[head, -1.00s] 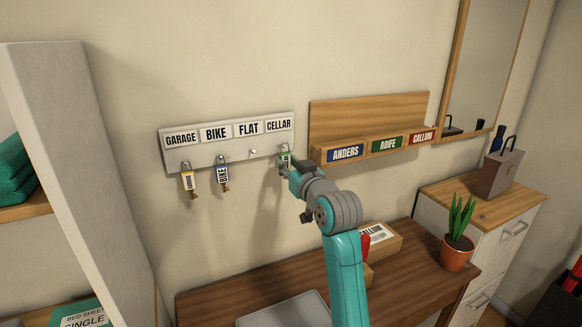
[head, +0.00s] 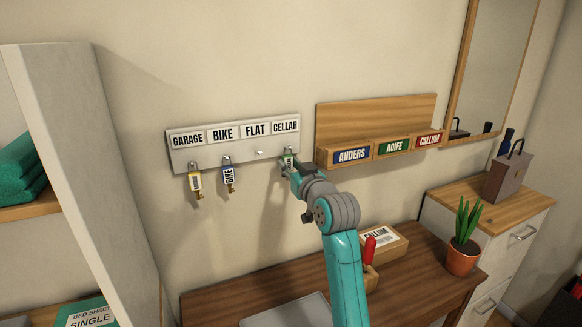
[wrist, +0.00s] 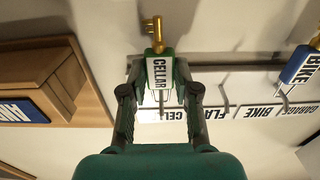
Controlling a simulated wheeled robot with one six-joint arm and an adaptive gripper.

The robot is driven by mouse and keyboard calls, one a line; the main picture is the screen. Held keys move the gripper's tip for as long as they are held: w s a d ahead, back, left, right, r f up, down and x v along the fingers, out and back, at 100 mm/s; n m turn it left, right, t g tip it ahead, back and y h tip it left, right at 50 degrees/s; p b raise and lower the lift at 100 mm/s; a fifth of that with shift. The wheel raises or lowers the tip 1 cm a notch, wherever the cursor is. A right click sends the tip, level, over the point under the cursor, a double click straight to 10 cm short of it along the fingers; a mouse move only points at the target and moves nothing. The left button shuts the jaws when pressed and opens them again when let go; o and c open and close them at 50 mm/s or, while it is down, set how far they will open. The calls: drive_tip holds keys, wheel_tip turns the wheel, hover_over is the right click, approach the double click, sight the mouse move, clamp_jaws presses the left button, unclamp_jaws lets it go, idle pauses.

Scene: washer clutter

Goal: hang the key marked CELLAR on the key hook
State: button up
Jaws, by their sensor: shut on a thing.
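The CELLAR key has a green-edged tag (wrist: 160,72) and a brass key end (wrist: 153,28). My gripper (wrist: 160,88) is shut on its tag, with one finger on each side. In the head view my gripper (head: 291,166) is at the panel's lower right, under the CELLAR label. The key hook panel (head: 180,159) is white and labelled GARAGE, BIKE, FLAT and CELLAR. The tag's metal loop (head: 289,153) is at the panel's lower edge. I cannot tell whether it is around the peg or only in front of it.
The FLAT peg (head: 259,153) is bare. A wooden letter rack (head: 375,115) is close on the right. A desk (head: 215,300) stands below.

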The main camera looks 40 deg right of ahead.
drive_tip(key=o, duration=1.1)
drive_tip(key=shift+c, duration=0.2)
drive_tip(key=shift+s, duration=0.1)
drive_tip(key=v, duration=1.2)
